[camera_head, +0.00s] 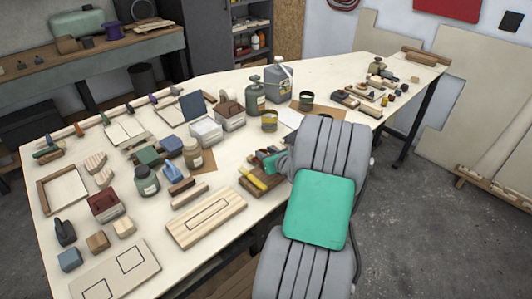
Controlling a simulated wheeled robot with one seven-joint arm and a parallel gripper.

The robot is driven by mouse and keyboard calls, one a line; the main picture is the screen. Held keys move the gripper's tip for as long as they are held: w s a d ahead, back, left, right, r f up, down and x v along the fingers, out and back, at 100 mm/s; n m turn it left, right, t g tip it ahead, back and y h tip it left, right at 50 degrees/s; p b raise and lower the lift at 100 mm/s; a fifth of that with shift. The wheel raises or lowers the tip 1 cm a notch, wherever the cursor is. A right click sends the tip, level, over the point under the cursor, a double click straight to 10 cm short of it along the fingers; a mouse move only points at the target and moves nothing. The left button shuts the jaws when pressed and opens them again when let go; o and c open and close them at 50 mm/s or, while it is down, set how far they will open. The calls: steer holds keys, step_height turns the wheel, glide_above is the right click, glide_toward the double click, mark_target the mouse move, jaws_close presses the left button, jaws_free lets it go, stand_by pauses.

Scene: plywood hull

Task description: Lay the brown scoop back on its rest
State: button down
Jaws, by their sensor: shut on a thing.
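My grey arm with a green pad rises in front of the long table. Its end, my gripper (280,163), is low over the table's front edge, mostly hidden behind the arm. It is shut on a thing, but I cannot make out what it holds. No brown scoop shows clearly. I cannot tell which thing is its rest. A pale wooden board with a drawn rectangle (207,217) lies left of my gripper. A brown block with yellow, red and green pieces (259,181) lies just beside my gripper.
The pale table (222,185) is crowded with jars, boxes and blocks. A grey-blue jug (280,82) and a dark green bottle (254,95) stand tall behind my gripper. A board with two drawn squares (115,277) lies front left. Bare tabletop shows around the rectangle board.

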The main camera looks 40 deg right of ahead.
steer(key=c, duration=0.9)
jaws_free()
steer(key=v, duration=0.8)
steer(key=shift+b, duration=0.35)
steer(key=shift+f, duration=0.1)
